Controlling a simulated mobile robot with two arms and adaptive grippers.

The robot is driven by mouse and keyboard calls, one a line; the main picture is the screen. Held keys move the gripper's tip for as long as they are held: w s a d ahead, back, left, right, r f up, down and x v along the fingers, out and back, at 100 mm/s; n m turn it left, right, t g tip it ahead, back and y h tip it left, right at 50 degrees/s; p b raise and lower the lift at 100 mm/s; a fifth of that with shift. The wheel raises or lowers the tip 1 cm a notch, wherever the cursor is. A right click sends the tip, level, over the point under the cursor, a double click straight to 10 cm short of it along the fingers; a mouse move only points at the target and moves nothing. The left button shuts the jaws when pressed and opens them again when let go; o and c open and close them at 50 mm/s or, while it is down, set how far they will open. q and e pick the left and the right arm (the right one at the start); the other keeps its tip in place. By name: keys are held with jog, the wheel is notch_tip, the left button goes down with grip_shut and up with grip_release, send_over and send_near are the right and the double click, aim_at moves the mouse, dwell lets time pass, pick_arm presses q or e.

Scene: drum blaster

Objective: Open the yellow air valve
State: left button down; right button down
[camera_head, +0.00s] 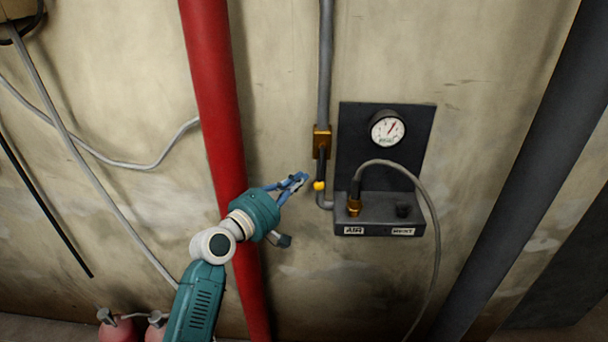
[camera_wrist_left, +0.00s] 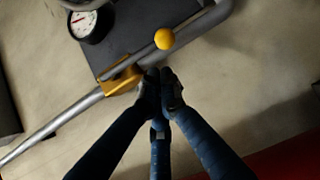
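The air valve has a brass body (camera_head: 321,142) on a vertical grey pipe and a dark lever ending in a yellow ball (camera_head: 319,186). The lever points down, roughly along the pipe. In the left wrist view the brass body (camera_wrist_left: 122,80) and yellow ball (camera_wrist_left: 164,39) lie just beyond my fingertips. My left gripper (camera_head: 301,179) is just left of the yellow ball, apart from it in the head view. Its blue fingers, also in the left wrist view (camera_wrist_left: 160,88), have their dark tips together, with nothing seen between them. My right gripper is not in view.
Right of the valve is a dark panel (camera_head: 360,150) with a round gauge (camera_head: 388,128), a brass hose fitting (camera_head: 354,207) and a looping grey hose (camera_head: 433,225). A red pipe (camera_head: 215,100) runs behind my left wrist. A thick dark pipe (camera_head: 520,170) slants at right.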

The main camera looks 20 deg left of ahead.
aim_at(321, 168)
pick_arm(q)
jog(key=shift+w+d, duration=0.3)
jog(key=shift+d, duration=0.45)
jog(key=shift+w+d+f+n+t+b, duration=0.1)
jog(key=shift+w+d+n+t+b, duration=0.1)
jog(key=shift+d+n+t+b, duration=0.3)
